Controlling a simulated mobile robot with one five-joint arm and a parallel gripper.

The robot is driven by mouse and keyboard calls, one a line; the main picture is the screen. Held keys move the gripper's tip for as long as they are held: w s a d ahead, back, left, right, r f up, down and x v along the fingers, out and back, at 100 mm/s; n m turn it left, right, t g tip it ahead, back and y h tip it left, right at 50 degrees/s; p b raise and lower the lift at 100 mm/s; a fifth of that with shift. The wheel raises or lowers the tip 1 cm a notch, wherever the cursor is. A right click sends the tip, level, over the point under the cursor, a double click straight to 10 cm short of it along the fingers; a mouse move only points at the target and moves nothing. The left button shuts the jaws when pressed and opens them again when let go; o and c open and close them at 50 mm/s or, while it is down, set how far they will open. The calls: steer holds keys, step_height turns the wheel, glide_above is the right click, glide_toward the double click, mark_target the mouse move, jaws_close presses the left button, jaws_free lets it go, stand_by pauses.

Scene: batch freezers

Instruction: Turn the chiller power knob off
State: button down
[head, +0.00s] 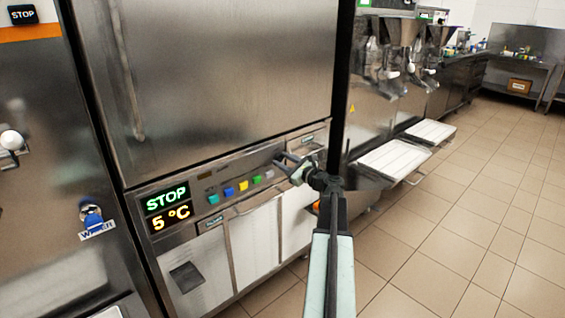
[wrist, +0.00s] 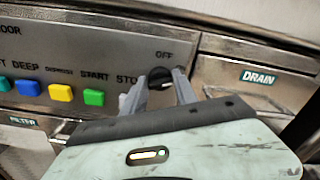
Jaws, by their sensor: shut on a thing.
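The black chiller power knob (wrist: 160,75) is on the metal control panel (wrist: 60,52), just below the printed word OFF, in the wrist view. My gripper (wrist: 157,86) has one finger on each side of the knob and is shut on it. The fingers hide the knob's lower part, and I cannot tell which way it points. In the head view my gripper (head: 288,163) is at the right part of the panel and hides the knob. The chiller's display (head: 167,206) reads STOP and 5 °C.
A row of coloured buttons (head: 229,190) runs left of my gripper, with a START label in the wrist view. The DRAIN drawer (wrist: 254,78) is right of the knob. Machines with white trays (head: 393,158) stand farther right. The tiled floor (head: 480,220) at right is clear.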

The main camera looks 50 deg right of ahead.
steer(key=n, duration=0.7)
steer(key=shift+a+f, duration=0.1)
steer(key=shift+a, duration=0.1)
steer(key=n, duration=0.6)
steer(key=shift+a+f, duration=0.1)
steer(key=shift+n, duration=0.4)
steer(key=c, duration=1)
jaws_free()
steer(key=shift+f, duration=0.1)
steer(key=s, duration=0.7)
steer(key=shift+s+a+b, duration=0.15)
steer(key=shift+s+b, duration=0.15)
